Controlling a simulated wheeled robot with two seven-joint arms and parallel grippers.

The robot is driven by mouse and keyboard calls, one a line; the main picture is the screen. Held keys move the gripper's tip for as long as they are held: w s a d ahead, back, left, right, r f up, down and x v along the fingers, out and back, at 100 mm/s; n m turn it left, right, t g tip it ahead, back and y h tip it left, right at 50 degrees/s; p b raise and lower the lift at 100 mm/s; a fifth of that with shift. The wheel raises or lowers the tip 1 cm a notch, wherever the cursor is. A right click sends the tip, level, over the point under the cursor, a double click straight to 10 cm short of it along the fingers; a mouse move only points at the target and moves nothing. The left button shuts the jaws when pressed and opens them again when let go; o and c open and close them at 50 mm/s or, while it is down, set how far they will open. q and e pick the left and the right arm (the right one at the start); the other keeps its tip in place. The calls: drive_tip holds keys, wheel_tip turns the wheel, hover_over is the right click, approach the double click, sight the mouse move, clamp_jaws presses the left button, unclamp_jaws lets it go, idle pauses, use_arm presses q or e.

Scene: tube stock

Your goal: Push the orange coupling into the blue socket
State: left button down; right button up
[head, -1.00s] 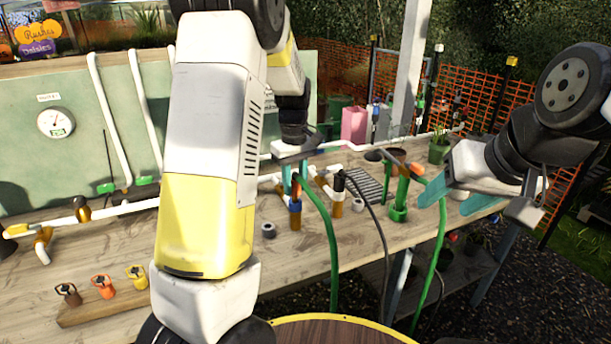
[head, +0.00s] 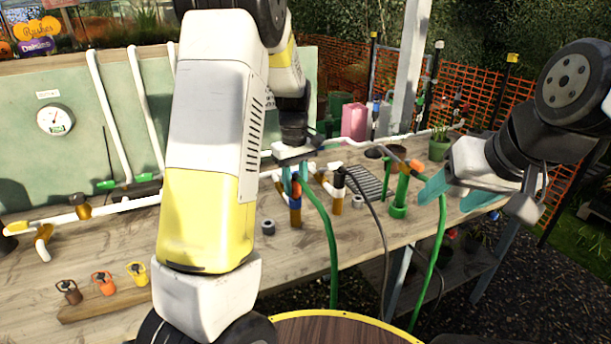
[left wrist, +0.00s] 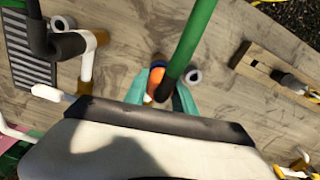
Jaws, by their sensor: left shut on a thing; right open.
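The orange coupling (head: 297,188) is at the end of a green hose (head: 326,225). My left gripper (head: 294,182) is shut on it, with teal fingers either side. The coupling is directly above the blue socket (head: 295,203), which tops an upright brown pipe stub. They look close or touching; how deep the coupling sits cannot be told. In the left wrist view the orange coupling (left wrist: 148,99) shows between the fingers, partly covered by the green hose.
A green upright pipe (head: 401,190) with a second green hose stands to the right. A grey ring (head: 268,227) lies left of the socket. A dark hose (head: 378,225) and white pipes are close by. Coloured clamps (head: 103,283) line a wooden strip at front left.

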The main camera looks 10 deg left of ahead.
sight(295, 172)
use_arm(q)
drive_tip(key=shift+f, duration=0.65)
idle(0.8)
drive_tip(key=c, duration=0.9)
unclamp_jaws()
drive_tip(key=shift+c, duration=0.2)
drive_tip(key=shift+r, duration=0.15)
wheel_tip(295, 172, up, 7)
drive_tip(key=shift+f, duration=0.1)
drive_tip(key=s+d+r+m+t+h, duration=0.1)
drive_tip(key=s+r+m+t, duration=0.2)
drive_tip(key=s, duration=0.9)
drive_tip(key=s+d+r+m+t+h, duration=0.1)
drive_tip(key=s+r+m+t, duration=0.2)
drive_tip(key=s, duration=0.9)
wheel_tip(295, 172, up, 5)
drive_tip(key=m, duration=0.3)
